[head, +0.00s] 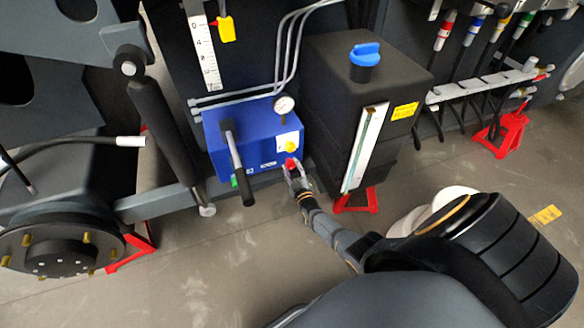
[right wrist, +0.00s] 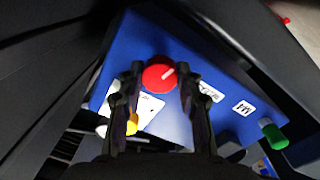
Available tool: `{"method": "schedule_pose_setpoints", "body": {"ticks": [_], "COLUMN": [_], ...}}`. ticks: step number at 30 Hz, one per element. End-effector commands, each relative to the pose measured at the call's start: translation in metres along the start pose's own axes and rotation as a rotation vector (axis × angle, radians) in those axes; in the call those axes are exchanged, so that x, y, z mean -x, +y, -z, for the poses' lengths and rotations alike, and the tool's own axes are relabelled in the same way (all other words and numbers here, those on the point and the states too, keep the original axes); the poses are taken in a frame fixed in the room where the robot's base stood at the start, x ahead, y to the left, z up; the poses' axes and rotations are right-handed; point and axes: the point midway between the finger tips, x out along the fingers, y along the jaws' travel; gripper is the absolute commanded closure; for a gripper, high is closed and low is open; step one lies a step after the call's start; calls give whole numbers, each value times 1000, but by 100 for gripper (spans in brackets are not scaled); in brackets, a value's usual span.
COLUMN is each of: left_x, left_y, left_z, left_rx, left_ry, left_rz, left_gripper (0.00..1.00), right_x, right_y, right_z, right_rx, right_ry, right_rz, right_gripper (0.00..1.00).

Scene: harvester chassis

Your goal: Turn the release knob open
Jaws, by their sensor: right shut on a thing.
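The release knob (head: 291,163) is a round red knob on the front of the blue hydraulic box (head: 257,160). In the right wrist view the red knob (right wrist: 158,78) sits between my two fingers, and its white mark points to the upper right. My right gripper (head: 297,176) reaches the box from the lower right. In the right wrist view its fingers (right wrist: 160,82) are shut on the knob, one on each side. Part of the knob's rim is hidden by the fingers. My left gripper is not in view.
A black lever (head: 237,165) juts from the box front. A yellow knob (head: 291,146) and gauge (head: 284,105) are just above. A green knob (right wrist: 274,136) shows in the wrist view. A black tank (head: 345,110) with blue cap stands close right. The floor in front is clear.

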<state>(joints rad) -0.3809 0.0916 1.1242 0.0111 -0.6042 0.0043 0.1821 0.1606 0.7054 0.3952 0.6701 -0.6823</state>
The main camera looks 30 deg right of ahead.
Motion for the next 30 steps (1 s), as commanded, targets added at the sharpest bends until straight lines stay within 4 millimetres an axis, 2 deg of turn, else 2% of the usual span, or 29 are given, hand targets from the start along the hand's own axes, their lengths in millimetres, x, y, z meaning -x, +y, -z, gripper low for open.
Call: {"method": "schedule_pose_setpoints", "body": {"ticks": [12,30], "left_x": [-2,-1], "left_y": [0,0], "left_z": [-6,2], "left_rx": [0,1], "left_ry": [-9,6], "left_rz": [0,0], "left_gripper": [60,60], "right_x": [1,1], "right_y": [-1,-1], "right_z": [-1,-2], "right_rx": [213,255], "right_ry": [4,5], "right_rz": [-4,-5], "right_gripper": [97,97]}}
